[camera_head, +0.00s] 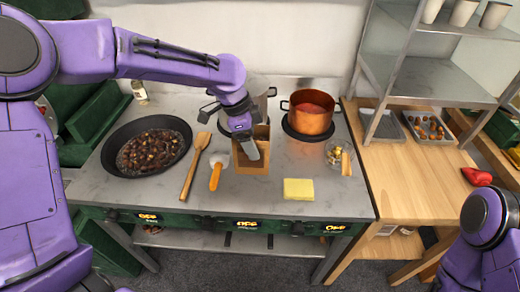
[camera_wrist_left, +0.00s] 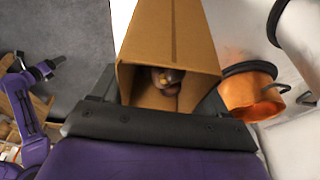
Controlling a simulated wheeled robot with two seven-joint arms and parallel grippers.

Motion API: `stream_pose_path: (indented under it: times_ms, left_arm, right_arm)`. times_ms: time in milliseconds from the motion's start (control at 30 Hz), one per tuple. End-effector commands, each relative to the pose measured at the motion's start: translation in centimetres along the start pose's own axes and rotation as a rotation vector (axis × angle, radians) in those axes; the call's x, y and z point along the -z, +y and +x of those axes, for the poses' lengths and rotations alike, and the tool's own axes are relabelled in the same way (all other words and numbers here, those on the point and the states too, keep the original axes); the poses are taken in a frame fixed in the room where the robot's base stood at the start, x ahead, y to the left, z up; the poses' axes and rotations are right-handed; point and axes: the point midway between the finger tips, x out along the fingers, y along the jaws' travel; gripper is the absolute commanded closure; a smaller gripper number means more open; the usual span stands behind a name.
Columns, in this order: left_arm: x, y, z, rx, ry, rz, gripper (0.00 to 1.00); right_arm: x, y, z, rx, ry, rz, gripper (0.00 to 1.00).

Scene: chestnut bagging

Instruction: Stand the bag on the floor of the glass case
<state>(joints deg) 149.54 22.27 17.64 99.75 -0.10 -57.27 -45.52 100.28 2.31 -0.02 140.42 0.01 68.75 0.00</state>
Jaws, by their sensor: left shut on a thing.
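The brown paper bag (camera_head: 251,162) is over the steel worktop in the head view, behind the yellow block. My left gripper (camera_head: 248,148) reaches down from above and is shut on the bag. In the left wrist view the bag (camera_wrist_left: 172,45) fills the middle, its open mouth facing the camera, with a few small brown pieces inside. I cannot tell whether its base touches the worktop. I make out no glass case. My right arm shows at the lower right of the head view, its gripper out of frame. In the left wrist view its far end is small and unclear.
A black pan of chestnuts (camera_head: 150,145), wooden spatula (camera_head: 194,170), orange-handled tool (camera_head: 216,172), yellow block (camera_head: 298,189), copper pot (camera_head: 309,113) and small glass bowl (camera_head: 338,155) surround the bag. A metal shelf (camera_head: 430,75) stands on the wooden table (camera_head: 415,170) at right.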

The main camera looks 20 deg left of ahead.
Motion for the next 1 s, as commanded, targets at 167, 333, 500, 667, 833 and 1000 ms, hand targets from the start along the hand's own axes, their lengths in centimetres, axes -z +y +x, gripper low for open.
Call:
stream_pose_path:
  times_ms: [167, 333, 500, 667, 833, 1000]
  left_arm:
    - [-0.7, -2.8, 3.6, -0.005, -0.002, -0.001, 0.86]
    - [-1.0, -4.2, 5.5, -0.005, -0.002, 0.001, 0.86]
    - [-1.7, -4.1, 7.8, -0.005, -0.001, 0.001, 0.86]
    - [-1.9, -4.1, 8.3, -0.003, -0.001, 0.003, 0.86]
    - [-1.9, -4.1, 8.5, -0.003, -0.001, 0.002, 0.86]
    - [-1.9, -4.1, 8.6, -0.004, -0.001, 0.002, 0.00]
  right_arm:
    - [0.5, 0.1, -1.1, 0.001, 0.001, 0.000, 0.43]
    - [0.7, 0.1, -1.6, 0.001, 0.001, 0.000, 0.43]
    - [1.2, 0.2, -3.0, 0.001, 0.001, 0.000, 0.43]
    - [1.2, 0.2, -2.8, 0.001, 0.001, 0.000, 0.43]
    - [1.1, 0.2, -2.6, 0.001, 0.001, 0.000, 0.43]
    - [1.1, 0.2, -2.7, 0.001, 0.001, 0.000, 0.43]
